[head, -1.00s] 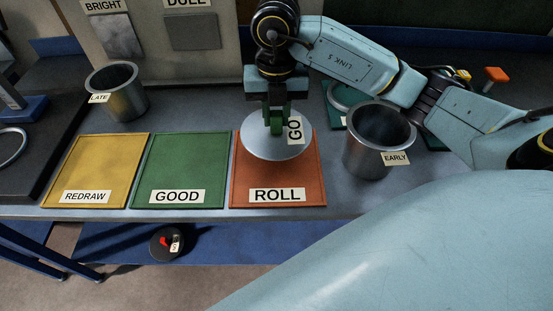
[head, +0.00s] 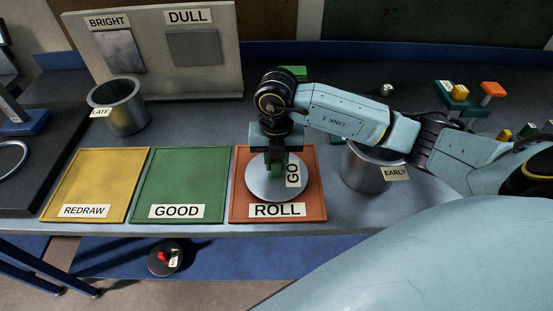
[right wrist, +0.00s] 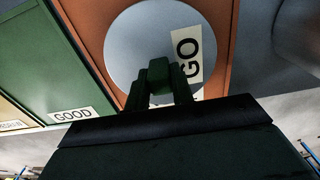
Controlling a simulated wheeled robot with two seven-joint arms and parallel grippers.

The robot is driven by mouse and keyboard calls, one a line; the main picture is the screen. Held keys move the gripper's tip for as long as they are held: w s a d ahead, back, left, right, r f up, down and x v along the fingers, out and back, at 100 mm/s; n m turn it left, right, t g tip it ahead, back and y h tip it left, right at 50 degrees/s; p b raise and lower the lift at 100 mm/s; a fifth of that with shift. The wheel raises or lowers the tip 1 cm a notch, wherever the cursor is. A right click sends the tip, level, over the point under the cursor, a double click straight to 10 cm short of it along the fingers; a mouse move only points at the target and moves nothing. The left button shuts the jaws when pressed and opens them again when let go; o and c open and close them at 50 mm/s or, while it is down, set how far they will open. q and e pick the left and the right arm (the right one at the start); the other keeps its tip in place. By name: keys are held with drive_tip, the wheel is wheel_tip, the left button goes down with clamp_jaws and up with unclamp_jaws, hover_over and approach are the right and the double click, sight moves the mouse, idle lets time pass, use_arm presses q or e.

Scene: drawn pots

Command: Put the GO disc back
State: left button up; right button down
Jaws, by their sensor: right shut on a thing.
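The GO disc (head: 262,185) is a round grey-white plate with a white GO label. It is over the orange-red ROLL mat (head: 316,207); I cannot tell whether it touches the mat. My right gripper (head: 277,168) points down at the disc's middle and is shut on it, hiding part of it. In the right wrist view the disc (right wrist: 135,45) lies beyond the green fingers (right wrist: 160,80), with the orange mat around it. A black round thing with a red knob (head: 164,257) and a small label sits lower down. My left gripper is not in view.
The green GOOD mat (head: 180,178) and yellow REDRAW mat (head: 98,178) are empty. The EARLY pot (head: 362,176) stands close right of ROLL, partly behind my arm. The LATE pot (head: 124,112) stands left, before the BRIGHT and DULL board (head: 155,75).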

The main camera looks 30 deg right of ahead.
drive_tip(key=shift+f, duration=0.1)
drive_tip(key=c, duration=1.2)
unclamp_jaws()
drive_tip(key=shift+r, duration=0.2)
wheel_tip(320, 180, up, 12)
drive_tip(key=shift+f, duration=0.1)
